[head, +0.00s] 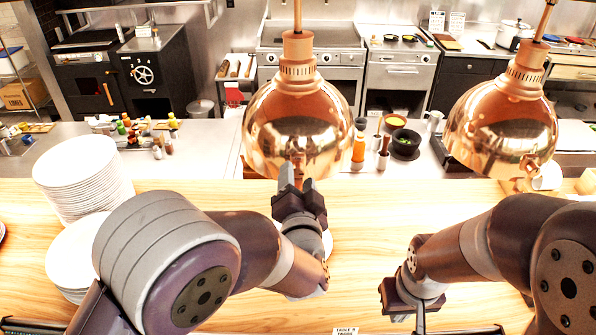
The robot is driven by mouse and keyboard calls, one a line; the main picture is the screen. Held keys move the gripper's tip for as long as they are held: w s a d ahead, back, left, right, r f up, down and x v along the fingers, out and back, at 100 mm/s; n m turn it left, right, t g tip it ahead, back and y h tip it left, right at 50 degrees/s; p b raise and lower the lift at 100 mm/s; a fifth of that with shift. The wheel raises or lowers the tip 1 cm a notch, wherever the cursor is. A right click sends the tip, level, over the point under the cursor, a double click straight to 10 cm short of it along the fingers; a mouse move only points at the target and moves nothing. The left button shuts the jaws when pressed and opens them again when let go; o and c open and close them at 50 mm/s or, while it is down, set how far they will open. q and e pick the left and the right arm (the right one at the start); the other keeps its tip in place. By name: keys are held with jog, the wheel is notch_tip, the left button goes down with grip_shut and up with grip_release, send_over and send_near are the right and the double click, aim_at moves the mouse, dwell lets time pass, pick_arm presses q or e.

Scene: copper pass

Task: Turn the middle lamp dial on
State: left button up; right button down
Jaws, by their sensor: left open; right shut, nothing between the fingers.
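A shiny copper heat lamp (298,115) hangs at the centre of the head view, over the wooden counter. A second copper lamp (505,120) hangs at the right. I cannot clearly make out a dial on the centre lamp; its lower front is partly hidden by my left gripper. My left gripper (297,182) is open, fingers pointing up, right at the lower front of the centre lamp; I cannot tell if it touches. My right gripper (419,322) is shut and empty, low over the counter's front edge at the right.
Tall stacks of white plates (82,175) stand on the wooden counter (372,240) at the left, beside my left arm. A white cup (546,177) is at the far right. An orange bottle (359,148) and dark bowl (405,143) stand behind the lamps. The counter's middle is mostly clear.

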pick_arm(q)
jog(key=shift+w+f, duration=0.15)
jog(key=shift+w, duration=0.45)
jog(key=shift+s, duration=0.2)
jog(key=c, duration=0.7)
grip_shut()
pick_arm(e)
jog(key=shift+w, duration=0.2)
